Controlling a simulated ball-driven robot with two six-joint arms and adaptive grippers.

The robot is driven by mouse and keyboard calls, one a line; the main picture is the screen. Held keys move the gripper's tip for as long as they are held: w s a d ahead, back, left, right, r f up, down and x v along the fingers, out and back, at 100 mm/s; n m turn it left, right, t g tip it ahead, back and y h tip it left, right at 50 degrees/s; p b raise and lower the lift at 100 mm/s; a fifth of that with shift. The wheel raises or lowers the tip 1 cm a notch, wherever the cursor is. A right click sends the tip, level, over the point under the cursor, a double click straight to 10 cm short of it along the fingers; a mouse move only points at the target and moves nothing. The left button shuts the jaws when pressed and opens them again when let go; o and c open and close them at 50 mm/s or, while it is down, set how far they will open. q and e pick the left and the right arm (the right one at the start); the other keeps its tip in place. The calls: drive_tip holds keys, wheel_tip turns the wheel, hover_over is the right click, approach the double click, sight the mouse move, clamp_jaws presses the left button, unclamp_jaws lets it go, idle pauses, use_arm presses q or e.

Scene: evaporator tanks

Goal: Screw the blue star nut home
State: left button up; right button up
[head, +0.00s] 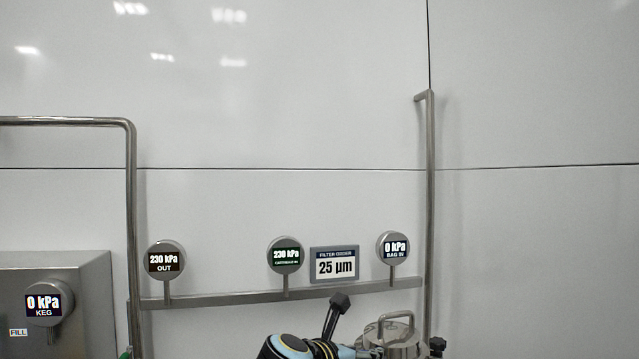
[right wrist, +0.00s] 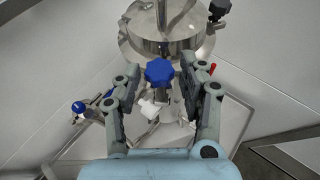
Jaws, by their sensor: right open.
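The blue star nut (right wrist: 159,70) shows in the right wrist view, in front of the lower edge of a round steel lid (right wrist: 150,42). My right gripper (right wrist: 167,76) is open, with one finger on each side of the nut. A gap shows between the nut and each finger, so I see no contact. How far the nut stands out on its thread cannot be told. In the head view the nut does not show; only part of an arm of mine is at the bottom edge. My left gripper is not in view.
A steel lidded vessel (head: 398,338) stands at the bottom right of the head view, beside an upright pipe (head: 430,200). Gauges hang on a rail (head: 215,299); the BAG IN gauge (head: 393,248) reads 0 kPa. A blue ball knob (right wrist: 78,107) sits left of my gripper.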

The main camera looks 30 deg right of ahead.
drive_tip(key=s+d+r+n+t+y+b, duration=0.2)
drive_tip(key=s+r+n+t+y+b, duration=0.2)
drive_tip(key=s+n+t+y, duration=0.6)
drive_tip(key=w+a+r+m+t+y+b, duration=0.2)
drive_tip(key=w+a+r, duration=0.1)
drive_tip(key=w+r, duration=0.4)
drive_tip(key=w+a+r+m+t+y+b, duration=0.2)
drive_tip(key=w+r, duration=0.4)
drive_tip(key=w, duration=0.2)
drive_tip(key=w+r+m+t+h+b, duration=0.1)
drive_tip(key=r+m+h, duration=0.4)
drive_tip(key=m, duration=0.7)
drive_tip(key=w+r+m+t+h+b, duration=0.1)
drive_tip(key=w+r+m+h, duration=0.3)
drive_tip(key=m+h, duration=0.6)
wheel_tip(320, 180, up, 2)
drive_tip(key=shift+w+d+r+m+t+h, duration=0.1)
drive_tip(key=shift+w+d+m+t+h, duration=0.2)
drive_tip(key=shift+m, duration=0.7)
